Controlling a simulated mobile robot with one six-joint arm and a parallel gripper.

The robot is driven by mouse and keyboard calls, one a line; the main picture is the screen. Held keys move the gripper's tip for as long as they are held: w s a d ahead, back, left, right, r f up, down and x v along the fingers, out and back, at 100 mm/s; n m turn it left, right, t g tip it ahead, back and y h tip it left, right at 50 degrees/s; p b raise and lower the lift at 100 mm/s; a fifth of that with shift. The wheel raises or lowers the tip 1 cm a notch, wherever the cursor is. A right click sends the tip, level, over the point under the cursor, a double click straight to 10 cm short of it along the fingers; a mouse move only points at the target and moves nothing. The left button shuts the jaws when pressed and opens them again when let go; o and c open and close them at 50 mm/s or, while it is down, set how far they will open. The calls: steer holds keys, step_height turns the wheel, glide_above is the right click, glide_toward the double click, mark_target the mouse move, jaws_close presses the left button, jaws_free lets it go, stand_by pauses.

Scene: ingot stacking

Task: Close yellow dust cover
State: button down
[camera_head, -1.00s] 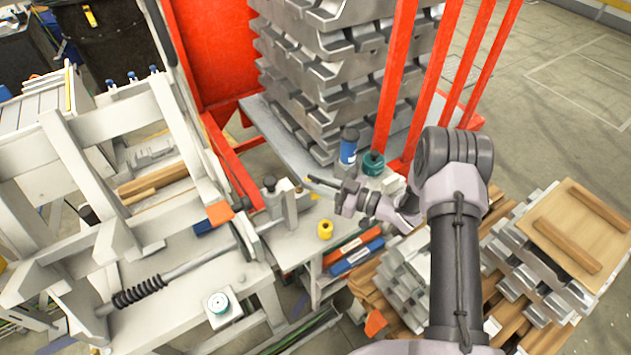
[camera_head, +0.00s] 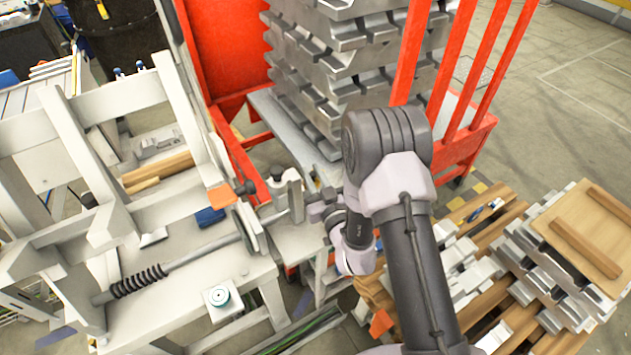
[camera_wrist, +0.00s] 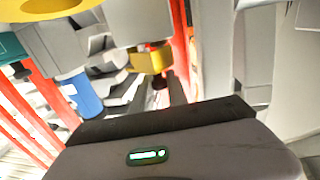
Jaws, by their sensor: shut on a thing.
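In the wrist view a small yellow piece (camera_wrist: 150,59), which looks like the dust cover, sits at the tip of my gripper (camera_wrist: 165,84). My gripper appears shut on it, though the contact is partly hidden. In the head view my gripper (camera_head: 318,206) is at the right end of the grey-white bench, beside a pale upright fitting (camera_head: 290,182). My wrist and forearm hide the yellow parts there.
The pale machine frame (camera_head: 185,110) with a spring rod (camera_head: 140,281) stands at left. Red posts (camera_head: 412,50) and stacked ingots (camera_head: 345,60) rise behind. Pallets with ingots and a wooden board (camera_head: 590,235) lie at right. A blue object (camera_wrist: 85,97) shows in the wrist view.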

steer(key=shift+a+f+m+t+h+b, duration=0.15)
steer(key=shift+m+t+h+b, duration=0.15)
steer(key=shift+m+h+b, duration=0.3)
steer(key=shift+w, duration=0.1)
steer(key=c, duration=1.4)
jaws_free()
steer(key=shift+o, duration=0.2)
